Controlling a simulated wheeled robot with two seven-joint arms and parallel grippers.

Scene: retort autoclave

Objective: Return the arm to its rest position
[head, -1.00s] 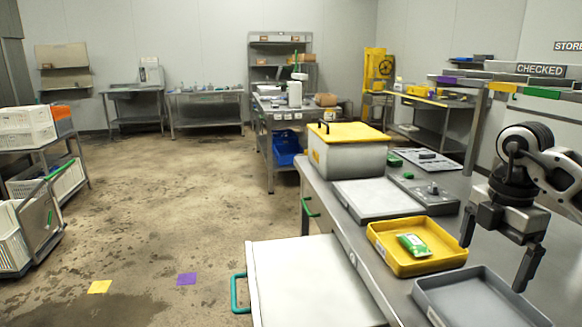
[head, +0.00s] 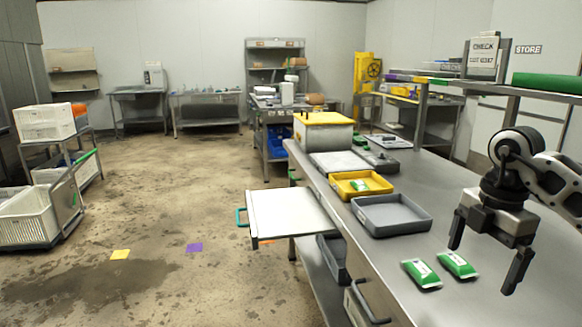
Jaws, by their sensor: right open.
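My right gripper (head: 483,268) shows at the right of the head view. Its two dark fingers point down, spread apart, with nothing between them. It hangs over the long steel table (head: 455,215). Two green-and-white packets (head: 440,268) lie on the table, to the left of the gripper in the picture. My right arm (head: 545,172) comes in from the right edge. My left gripper and arm are out of view.
A raised shelf (head: 500,88) runs at the right. White crates (head: 30,217) stand left; the middle floor is clear.

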